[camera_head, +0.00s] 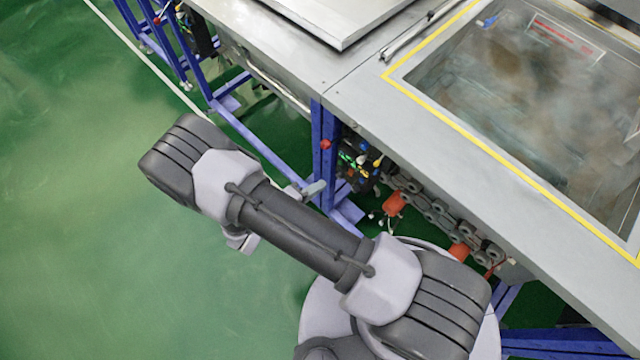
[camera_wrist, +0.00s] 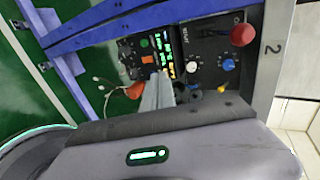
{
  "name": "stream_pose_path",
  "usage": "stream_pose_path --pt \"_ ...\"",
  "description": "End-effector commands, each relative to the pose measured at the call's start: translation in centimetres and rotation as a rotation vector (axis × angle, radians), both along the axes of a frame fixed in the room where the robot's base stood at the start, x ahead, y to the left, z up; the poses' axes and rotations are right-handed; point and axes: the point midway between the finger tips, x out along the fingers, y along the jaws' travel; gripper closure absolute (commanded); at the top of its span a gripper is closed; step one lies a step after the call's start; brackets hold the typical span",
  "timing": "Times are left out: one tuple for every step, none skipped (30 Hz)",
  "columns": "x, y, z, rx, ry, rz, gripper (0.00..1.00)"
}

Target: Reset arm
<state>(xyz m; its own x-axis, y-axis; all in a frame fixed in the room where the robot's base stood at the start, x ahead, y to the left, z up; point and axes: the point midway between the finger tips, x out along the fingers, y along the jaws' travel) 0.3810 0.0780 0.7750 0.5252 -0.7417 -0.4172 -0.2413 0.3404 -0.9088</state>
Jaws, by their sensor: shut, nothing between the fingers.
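My arm lies diagonally across the head view, over the floor beside the grey workbench (camera_head: 350,108). My gripper (camera_head: 316,188) shows only as a small light-grey tip beyond the arm, close to the bench's blue leg. In the wrist view my gripper (camera_wrist: 158,78) is shut and empty, with its fingers pointing toward a black control panel (camera_wrist: 205,60). The panel has a red knob (camera_wrist: 242,34), a blue knob (camera_wrist: 228,65) and lit green and yellow parts. I cannot tell whether the fingers touch anything. Part of the gripper is hidden by my arm.
A blue frame (camera_head: 323,150) supports the bench, with cables and orange parts (camera_head: 394,203) under its edge. A glass window (camera_head: 530,90) with a yellow border and a raised light-grey lid (camera_head: 340,15) are on top. The green floor (camera_head: 80,220) at left is clear.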

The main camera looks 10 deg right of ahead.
Motion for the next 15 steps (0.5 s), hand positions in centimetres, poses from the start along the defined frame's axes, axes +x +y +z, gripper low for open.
stream_pose_path --pt "0.0 0.0 0.0 0.000 0.000 0.000 1.00" --pt "0.0 0.0 0.0 0.000 0.000 0.000 1.00" --pt "0.0 0.0 0.0 0.000 0.000 0.000 1.00" --pt "0.0 0.0 0.0 0.000 0.000 0.000 1.00" --pt "0.0 0.0 0.0 0.000 0.000 0.000 1.00" --pt "0.0 0.0 0.0 0.000 0.000 0.000 1.00" --pt "0.0 0.0 0.0 0.000 0.000 0.000 1.00" --pt "0.0 0.0 0.0 0.001 -0.001 -0.002 1.00" --pt "0.1 -0.1 0.3 0.011 -0.012 -0.019 1.00" --pt "0.3 -0.2 1.0 0.033 -0.035 -0.050 1.00" --pt "0.5 -0.4 2.0 0.068 -0.072 -0.103 1.00" --pt "0.8 -0.8 4.0 0.137 -0.148 -0.211 1.00" --pt "0.9 -1.3 5.9 0.203 -0.223 -0.318 1.00" --pt "0.9 -2.0 8.1 0.278 -0.312 -0.445 1.00" --pt "0.6 -3.0 11.0 0.385 -0.446 -0.636 1.00"
